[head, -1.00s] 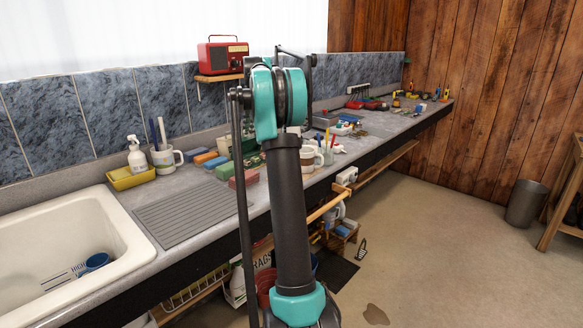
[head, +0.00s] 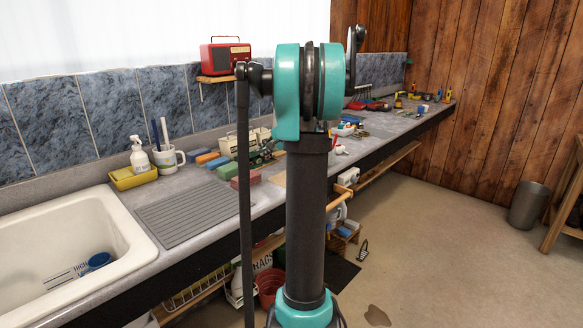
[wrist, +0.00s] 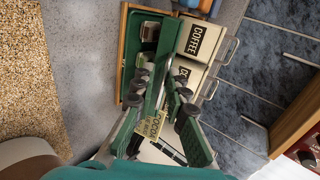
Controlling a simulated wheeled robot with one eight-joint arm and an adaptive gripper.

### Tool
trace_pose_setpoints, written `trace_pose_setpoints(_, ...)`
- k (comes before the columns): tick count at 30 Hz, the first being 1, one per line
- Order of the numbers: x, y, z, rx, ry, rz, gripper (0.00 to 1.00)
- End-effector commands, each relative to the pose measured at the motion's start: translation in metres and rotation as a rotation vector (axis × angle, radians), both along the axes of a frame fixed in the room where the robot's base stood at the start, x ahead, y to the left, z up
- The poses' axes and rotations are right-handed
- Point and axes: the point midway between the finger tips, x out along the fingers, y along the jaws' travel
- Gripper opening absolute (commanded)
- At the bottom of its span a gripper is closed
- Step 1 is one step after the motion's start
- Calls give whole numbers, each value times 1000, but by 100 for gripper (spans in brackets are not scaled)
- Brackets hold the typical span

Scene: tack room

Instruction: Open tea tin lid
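A small cream label (wrist: 150,123) with unreadable lettering shows between the fingers. In the head view, cream tins (head: 250,138) show left of my arm, partly hidden.
The tray holds a small jar (wrist: 150,31). The wall tiles (wrist: 255,80) and a wooden shelf (wrist: 300,115) lie right of the tins in the wrist view. Sponges (head: 208,158), a mug (head: 167,160) and the sink (head: 75,245) are to the left along the counter.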

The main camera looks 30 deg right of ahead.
Motion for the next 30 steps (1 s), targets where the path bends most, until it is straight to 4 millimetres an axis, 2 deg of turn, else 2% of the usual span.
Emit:
trace_pose_setpoints(6, -10, -4, -18, 45, -127, -3, 13)
trace_pose_setpoints(22, -19, -7, -56, 140, -383, -1, 13)
trace_pose_setpoints(30, -59, -22, -46, 138, -382, -3, 13)
